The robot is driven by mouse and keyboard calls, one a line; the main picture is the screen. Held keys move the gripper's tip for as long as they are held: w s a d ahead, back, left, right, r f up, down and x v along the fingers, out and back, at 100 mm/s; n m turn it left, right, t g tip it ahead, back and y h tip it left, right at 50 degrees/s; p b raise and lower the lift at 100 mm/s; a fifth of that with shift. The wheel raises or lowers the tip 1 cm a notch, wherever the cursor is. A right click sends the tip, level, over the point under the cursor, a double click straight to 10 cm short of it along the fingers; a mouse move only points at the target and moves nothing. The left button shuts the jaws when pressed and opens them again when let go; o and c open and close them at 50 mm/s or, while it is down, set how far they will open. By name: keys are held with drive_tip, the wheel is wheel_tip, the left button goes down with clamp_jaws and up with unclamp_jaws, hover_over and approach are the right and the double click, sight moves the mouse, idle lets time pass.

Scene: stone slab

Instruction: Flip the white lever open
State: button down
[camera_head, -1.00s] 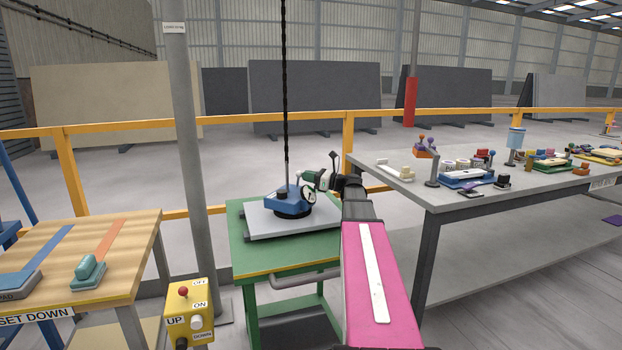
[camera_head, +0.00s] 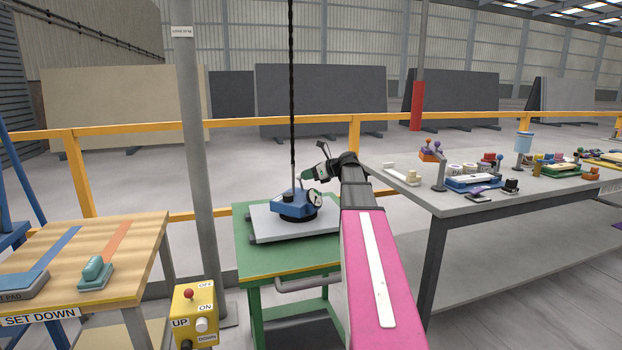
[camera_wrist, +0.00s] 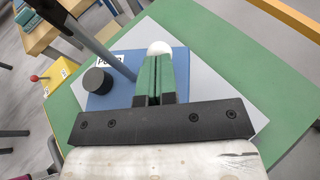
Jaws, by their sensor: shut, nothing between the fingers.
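The blue lifter (camera_head: 280,205) sits on a grey stone slab (camera_head: 262,229) on a green table, under a black hanging cable or chain. A pale round knob (camera_head: 299,180), apparently the end of the white lever, stands above it beside my gripper (camera_head: 304,175). In the wrist view the white knob (camera_wrist: 159,47) shows just beyond the tips of my green fingers (camera_wrist: 157,58). The fingers are together and empty. They cover the lever's lower part, so I cannot tell its angle or whether they touch it.
In the wrist view, a grey post (camera_wrist: 100,48) and a black cylinder (camera_wrist: 97,81) stand on the blue housing, left of my fingers. A dial gauge (camera_head: 315,198) is on its right side. A cluttered grey table (camera_head: 450,200) is at right, a yellow control box (camera_head: 194,318) front left.

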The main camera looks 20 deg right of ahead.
drive_tip(key=shift+w+a+r+g+h, duration=0.15)
drive_tip(key=shift+w+a+g+h, duration=0.25)
drive_tip(key=shift+h, duration=0.1)
drive_tip(key=shift+s+d, duration=0.1)
drive_tip(key=shift+r, duration=0.75)
drive_tip(key=r+v, duration=0.1)
drive_tip(key=v, duration=1.3)
drive_tip(key=shift+w+a+r, duration=0.2)
drive_tip(key=shift+w+a, duration=0.1)
